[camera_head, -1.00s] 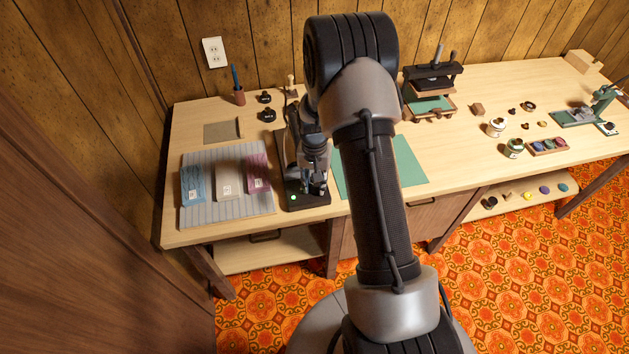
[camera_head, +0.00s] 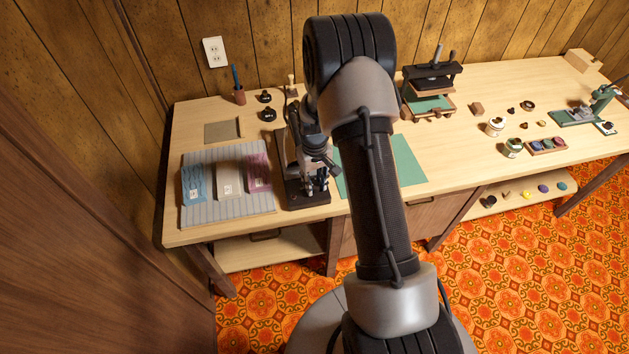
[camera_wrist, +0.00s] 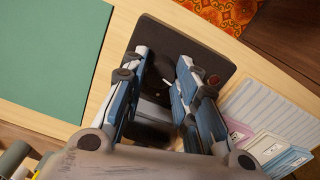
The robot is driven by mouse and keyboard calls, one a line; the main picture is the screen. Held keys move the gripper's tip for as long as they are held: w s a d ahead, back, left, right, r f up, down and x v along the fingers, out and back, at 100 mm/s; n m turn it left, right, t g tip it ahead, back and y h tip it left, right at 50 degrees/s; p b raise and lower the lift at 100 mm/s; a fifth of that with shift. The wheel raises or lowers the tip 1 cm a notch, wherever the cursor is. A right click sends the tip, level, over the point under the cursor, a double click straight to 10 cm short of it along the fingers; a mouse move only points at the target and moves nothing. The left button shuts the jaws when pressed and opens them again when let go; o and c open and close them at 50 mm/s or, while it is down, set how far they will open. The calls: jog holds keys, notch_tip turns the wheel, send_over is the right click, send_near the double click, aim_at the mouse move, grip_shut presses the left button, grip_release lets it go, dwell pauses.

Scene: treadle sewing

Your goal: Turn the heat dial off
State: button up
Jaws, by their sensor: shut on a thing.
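A black machine (camera_head: 296,202) stands on the bench in the head view, left of the green mat. Its dark base plate (camera_wrist: 200,50) also shows in the wrist view, with a small reddish round spot (camera_wrist: 214,80) near one edge. My gripper (camera_head: 317,192) points down over the front of this base. In the wrist view my gripper's blue-sided fingers (camera_wrist: 163,60) stand on either side of a dark round dial (camera_wrist: 157,72) and are shut on it. The fingers hide part of the dial, and I cannot read its setting.
A striped board (camera_head: 240,222) with several packets lies left of the machine. The green mat (camera_head: 408,165) lies to its right. A hand press (camera_head: 430,85) stands behind the mat. Jars (camera_head: 513,147) and small parts occupy the bench's right side.

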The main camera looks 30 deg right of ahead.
dwell(0.4)
jog(key=o, duration=1.1)
jog(key=shift+r, duration=0.1)
notch_tip(320, 180, up, 12)
jog(key=shift+f, duration=0.1)
notch_tip(320, 180, up, 11)
jog(key=t, duration=0.1)
send_over(314, 185)
jog(key=s+a, duration=0.4)
jog(key=s+a+r+t, duration=0.1)
jog(key=s+a+r, duration=0.2)
jog(key=s, duration=0.4)
jog(key=s+a+r+t, duration=0.1)
jog(key=s+a+r, duration=0.2)
jog(key=s, duration=0.4)
jog(key=s+a+r+t, duration=0.1)
jog(key=s+a+r, duration=0.3)
jog(key=s, duration=0.3)
jog(key=shift+s+r+n+t, duration=0.3)
jog(key=shift+s+r, duration=0.05)
jog(key=shift+r, duration=0.15)
